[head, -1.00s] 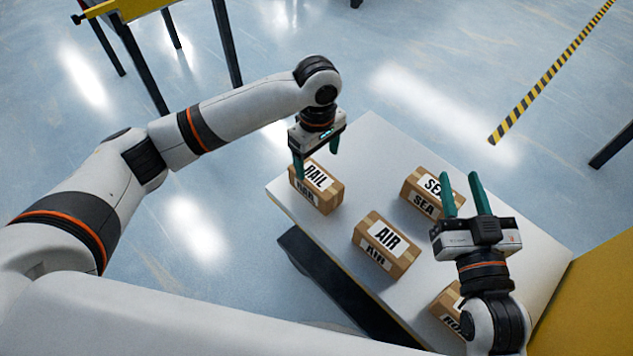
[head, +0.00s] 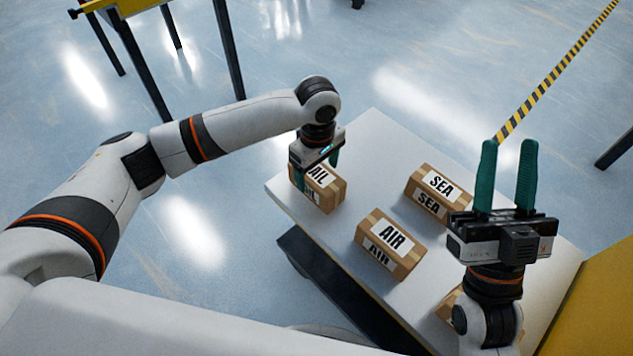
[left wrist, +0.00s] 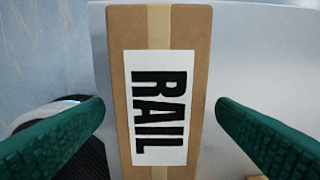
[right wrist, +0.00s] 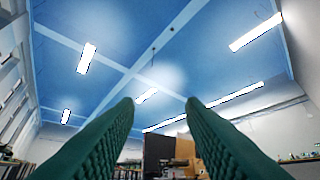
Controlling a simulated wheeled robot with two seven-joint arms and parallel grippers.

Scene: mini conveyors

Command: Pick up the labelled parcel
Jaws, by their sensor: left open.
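The RAIL parcel (head: 325,190) is a brown cardboard box with a white label, at the far left end of the white table. My left gripper (head: 315,172) is over it, pointing down, with its green fingers on either side of the box. In the left wrist view the RAIL parcel (left wrist: 158,95) lies between the two open fingers, with a gap on each side. The AIR parcel (head: 390,245) and the SEA parcel (head: 435,190) stand on the table to the right. My right gripper (head: 506,180) is open and empty, with its fingers pointing up.
The white table (head: 375,150) carries another parcel (head: 446,304), mostly hidden behind my right arm. A yellow surface (head: 595,300) is at the right. A yellow-and-black striped line (head: 555,70) and a dark-legged yellow frame (head: 125,40) are beyond the table.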

